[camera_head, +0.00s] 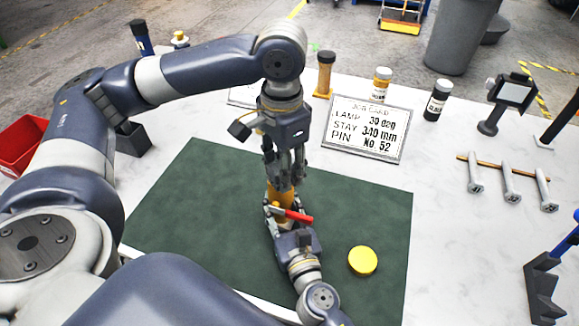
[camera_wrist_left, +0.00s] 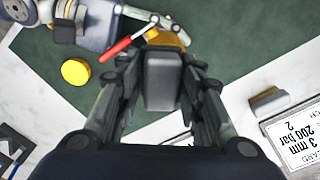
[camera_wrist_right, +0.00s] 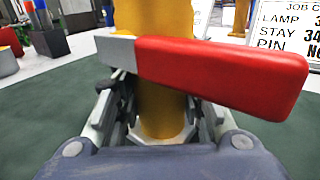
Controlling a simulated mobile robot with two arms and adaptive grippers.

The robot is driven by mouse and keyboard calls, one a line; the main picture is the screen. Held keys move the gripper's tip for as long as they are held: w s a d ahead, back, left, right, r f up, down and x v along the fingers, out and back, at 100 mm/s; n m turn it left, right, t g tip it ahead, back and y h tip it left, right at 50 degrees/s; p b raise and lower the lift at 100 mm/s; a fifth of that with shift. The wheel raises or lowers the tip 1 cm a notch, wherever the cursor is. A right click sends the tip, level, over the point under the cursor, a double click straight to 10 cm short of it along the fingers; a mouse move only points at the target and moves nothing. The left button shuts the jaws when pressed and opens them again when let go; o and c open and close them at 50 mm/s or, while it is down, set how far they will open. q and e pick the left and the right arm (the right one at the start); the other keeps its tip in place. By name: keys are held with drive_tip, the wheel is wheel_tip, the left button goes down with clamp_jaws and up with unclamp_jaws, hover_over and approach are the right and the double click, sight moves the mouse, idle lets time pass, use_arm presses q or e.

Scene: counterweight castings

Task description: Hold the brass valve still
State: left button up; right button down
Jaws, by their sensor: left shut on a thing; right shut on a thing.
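The brass valve (camera_head: 280,196) stands upright on the green mat (camera_head: 180,215), with a red lever (camera_head: 298,216) across its front. My right gripper (camera_wrist_right: 160,120) is shut on the lower brass body from the front, just under the red lever (camera_wrist_right: 220,75). The fingers partly hide the valve.
A yellow disc (camera_head: 362,261) lies on the mat to the right. A job card (camera_head: 367,130) stands behind, near two jars (camera_head: 381,85) (camera_head: 437,100). Bolts (camera_head: 508,183) rest on a rack at right. A red bin (camera_head: 22,145) is far left. The left part of the mat is clear.

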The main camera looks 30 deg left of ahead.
drive_tip(key=shift+a, duration=0.1)
use_arm(q)
drive_tip(key=a+r, duration=0.4)
drive_tip(key=r, duration=0.4)
drive_tip(key=shift+s, duration=0.4)
drive_tip(key=shift+r, duration=0.1)
idle(0.3)
use_arm(e)
drive_tip(key=c, duration=1)
unclamp_jaws()
use_arm(q)
drive_tip(key=shift+d, duration=0.1)
use_arm(e)
drive_tip(key=v, duration=1.2)
